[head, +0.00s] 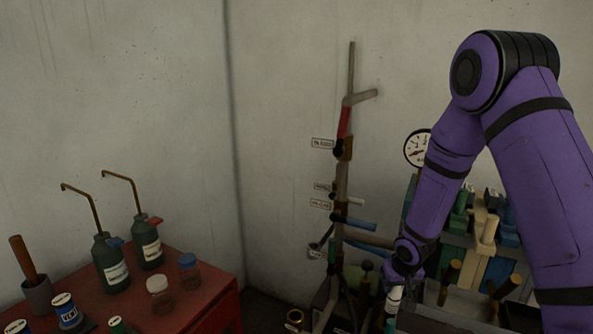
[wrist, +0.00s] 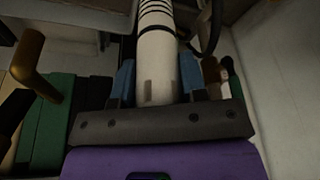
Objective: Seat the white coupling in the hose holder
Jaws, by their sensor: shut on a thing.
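The white coupling (wrist: 157,48) is a pale cylinder with several dark rings toward its far end. In the wrist view my gripper (wrist: 157,80) has its two blue fingers on either side of it, shut on it. In the head view my gripper (head: 397,283) is low at the right of centre, below my purple arm, and only a small white part of the coupling (head: 395,296) shows. I cannot pick out the hose holder with certainty in either view; the area below my gripper is dark and partly hidden.
A pipe with valve levers (head: 343,180) rises against the wall, left of my gripper. A pressure gauge (head: 417,148) and a grey bin (head: 450,304) are on the right. A red cabinet (head: 205,300) with oil cans and jars stands at the left.

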